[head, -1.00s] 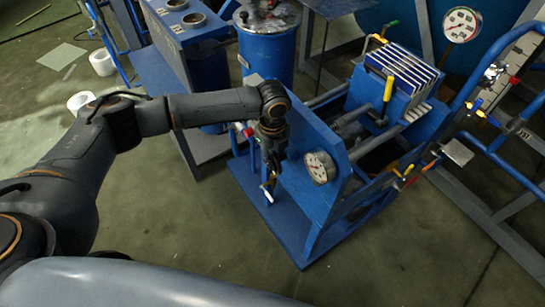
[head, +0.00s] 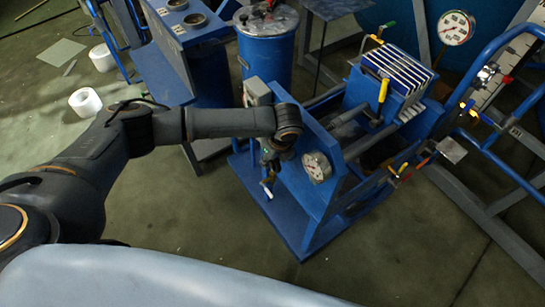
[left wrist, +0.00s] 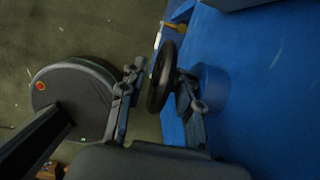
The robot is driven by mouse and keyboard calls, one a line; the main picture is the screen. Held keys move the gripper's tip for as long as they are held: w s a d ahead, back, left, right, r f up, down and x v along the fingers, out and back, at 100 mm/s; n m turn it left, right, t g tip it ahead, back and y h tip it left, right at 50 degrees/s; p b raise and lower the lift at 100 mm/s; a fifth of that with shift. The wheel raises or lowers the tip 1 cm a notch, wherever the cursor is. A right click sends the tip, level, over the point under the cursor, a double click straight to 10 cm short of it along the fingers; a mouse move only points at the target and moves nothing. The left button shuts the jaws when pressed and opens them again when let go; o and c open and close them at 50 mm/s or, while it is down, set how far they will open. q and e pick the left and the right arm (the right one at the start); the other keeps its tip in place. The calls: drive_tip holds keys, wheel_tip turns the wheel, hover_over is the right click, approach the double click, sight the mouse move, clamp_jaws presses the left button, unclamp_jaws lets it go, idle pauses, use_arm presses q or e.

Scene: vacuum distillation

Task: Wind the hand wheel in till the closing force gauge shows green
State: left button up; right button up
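The black hand wheel (left wrist: 162,77) shows nearly edge-on in the left wrist view, beside a round blue boss on the blue end plate. In the head view my left gripper (head: 268,165) hangs in front of the blue end plate, mostly hidden by my wrist, and the wheel cannot be made out there. The round white closing force gauge (head: 317,167) sits on that plate; its needle and colours are too small to read. My right gripper is not in view.
The blue press frame (head: 320,215) holds a stack of plates (head: 398,70) with a yellow handle (head: 383,90). A second gauge (head: 456,27) stands behind at right. A blue drum (head: 267,50) is behind my wrist. Blue tube rails fill the right side; the front floor is clear.

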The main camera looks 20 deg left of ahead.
use_arm(q)
drive_tip(key=shift+r, duration=0.2)
drive_tip(key=v, duration=1.1)
drive_tip(key=shift+r, duration=0.3)
drive_tip(key=shift+d, duration=0.1)
idle(0.5)
